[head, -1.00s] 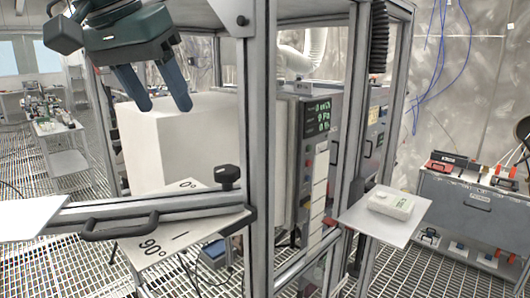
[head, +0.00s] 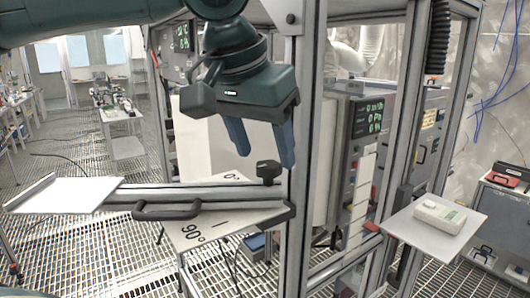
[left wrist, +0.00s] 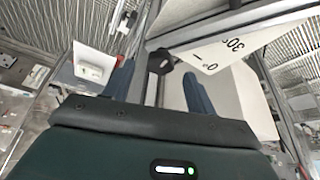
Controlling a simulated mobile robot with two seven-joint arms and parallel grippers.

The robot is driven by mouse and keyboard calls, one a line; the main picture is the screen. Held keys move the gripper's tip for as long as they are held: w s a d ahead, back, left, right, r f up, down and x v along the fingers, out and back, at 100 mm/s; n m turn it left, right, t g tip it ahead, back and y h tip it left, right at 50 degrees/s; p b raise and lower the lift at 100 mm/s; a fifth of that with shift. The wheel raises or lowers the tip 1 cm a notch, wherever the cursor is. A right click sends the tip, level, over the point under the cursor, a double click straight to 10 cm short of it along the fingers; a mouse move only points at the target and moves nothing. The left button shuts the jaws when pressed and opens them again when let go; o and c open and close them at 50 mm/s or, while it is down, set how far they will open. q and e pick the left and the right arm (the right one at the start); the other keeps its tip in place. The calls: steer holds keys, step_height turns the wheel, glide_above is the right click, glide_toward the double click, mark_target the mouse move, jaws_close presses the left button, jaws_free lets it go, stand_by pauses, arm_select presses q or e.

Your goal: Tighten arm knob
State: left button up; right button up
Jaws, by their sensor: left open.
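The black arm knob (head: 268,170) stands on the right end of the grey swing arm (head: 215,196), close to the frame post. In the left wrist view the knob (left wrist: 160,62) shows between the two fingers. My left gripper (head: 262,160) is open, with blue fingers pointing down. In the head view its fingertips appear just above and around the knob's height; I cannot tell whether they touch it. A white plate with angle marks (head: 215,225) lies below the arm. My right gripper is not in view.
A metal frame post (head: 300,150) stands right beside the knob. A black handle (head: 165,210) is on the arm's front, and a white tray (head: 65,195) is at its left end. A small shelf (head: 470,225) holding a white device (head: 440,215) juts out at right.

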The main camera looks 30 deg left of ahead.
arm_select(q)
steer(key=shift+x, duration=0.9)
steer(key=c, duration=1)
